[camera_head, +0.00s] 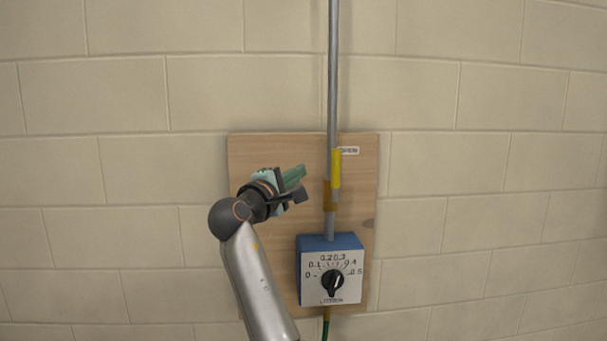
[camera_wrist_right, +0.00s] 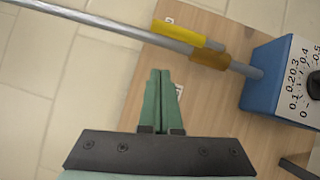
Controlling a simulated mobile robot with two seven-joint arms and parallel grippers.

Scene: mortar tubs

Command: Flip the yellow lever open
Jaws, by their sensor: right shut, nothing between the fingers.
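The yellow lever (camera_head: 336,168) lies almost parallel to the vertical grey pipe, just right of it, pointing up from the brass valve (camera_head: 330,196). A small white label (camera_head: 348,150) that seems to read OPEN is beside its upper end. My right gripper (camera_head: 303,172) is left of the lever, apart from it, with its green fingers pointing right. In the right wrist view the gripper (camera_wrist_right: 160,73) is shut and empty, and the lever (camera_wrist_right: 179,33) and valve (camera_wrist_right: 210,60) lie beyond its fingertips. My left gripper is not in view.
A blue box (camera_head: 317,240) with a black dial (camera_head: 332,282) sits below the valve. The pipe (camera_head: 333,70) runs up the wall. Everything is mounted on a wooden board (camera_head: 250,150). A white label (camera_wrist_right: 179,88) shows partly behind my fingers. The block wall is otherwise bare.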

